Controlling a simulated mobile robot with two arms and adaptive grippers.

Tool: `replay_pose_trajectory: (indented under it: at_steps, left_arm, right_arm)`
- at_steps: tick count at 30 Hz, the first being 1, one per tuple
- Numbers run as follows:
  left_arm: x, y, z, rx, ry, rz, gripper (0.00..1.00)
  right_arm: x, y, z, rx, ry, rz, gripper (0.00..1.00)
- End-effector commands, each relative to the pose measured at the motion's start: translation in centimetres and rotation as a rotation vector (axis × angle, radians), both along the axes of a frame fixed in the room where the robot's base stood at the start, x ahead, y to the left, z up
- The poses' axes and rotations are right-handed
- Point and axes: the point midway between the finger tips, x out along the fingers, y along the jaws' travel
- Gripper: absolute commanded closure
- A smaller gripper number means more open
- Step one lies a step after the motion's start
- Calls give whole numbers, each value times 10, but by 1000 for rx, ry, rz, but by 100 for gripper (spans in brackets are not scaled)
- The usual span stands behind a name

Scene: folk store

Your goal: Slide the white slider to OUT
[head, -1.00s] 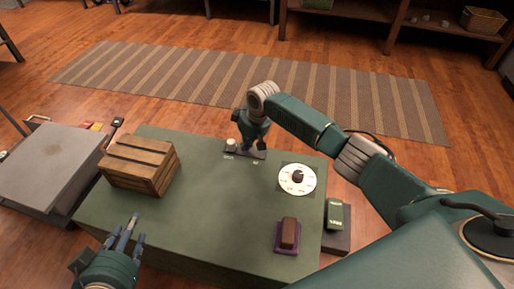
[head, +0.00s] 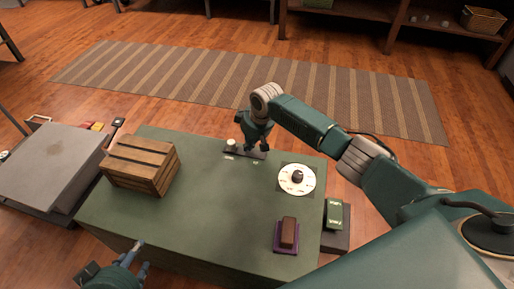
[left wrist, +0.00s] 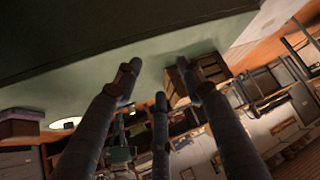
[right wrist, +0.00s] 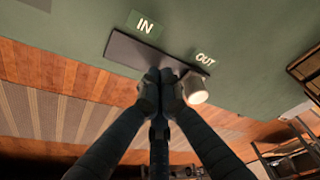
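The white slider knob (head: 231,145) stands at the left end of a dark track (head: 247,153) at the table's far edge. In the right wrist view the white knob (right wrist: 196,88) is at the track's end beside the OUT label (right wrist: 205,59); the IN label (right wrist: 145,25) is toward the other end. My right gripper (head: 262,148) is over the track, to the right of the knob in the head view. Its fingers (right wrist: 161,74) are drawn together with nothing between them, close beside the knob; contact is unclear. My left gripper (head: 143,256) has spread, empty fingers near the table's front left.
On the green table (head: 205,205) are a wooden crate (head: 140,164), a white dial (head: 297,180) and a brown block on a purple base (head: 288,235). A grey cart (head: 50,165) stands left. The table's middle is clear.

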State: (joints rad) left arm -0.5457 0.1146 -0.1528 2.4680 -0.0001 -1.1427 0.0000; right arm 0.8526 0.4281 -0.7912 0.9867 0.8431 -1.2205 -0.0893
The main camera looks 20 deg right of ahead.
Motion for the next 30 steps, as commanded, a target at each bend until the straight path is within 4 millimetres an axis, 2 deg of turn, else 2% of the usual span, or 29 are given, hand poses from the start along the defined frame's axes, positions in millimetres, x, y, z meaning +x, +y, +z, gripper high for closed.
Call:
replay_pose_trajectory:
  at_steps: [30]
  left_arm:
    - [-48,19,-27,54,220,19,60]
  right_arm:
    - [-6,-7,0,-1,1,1,100]
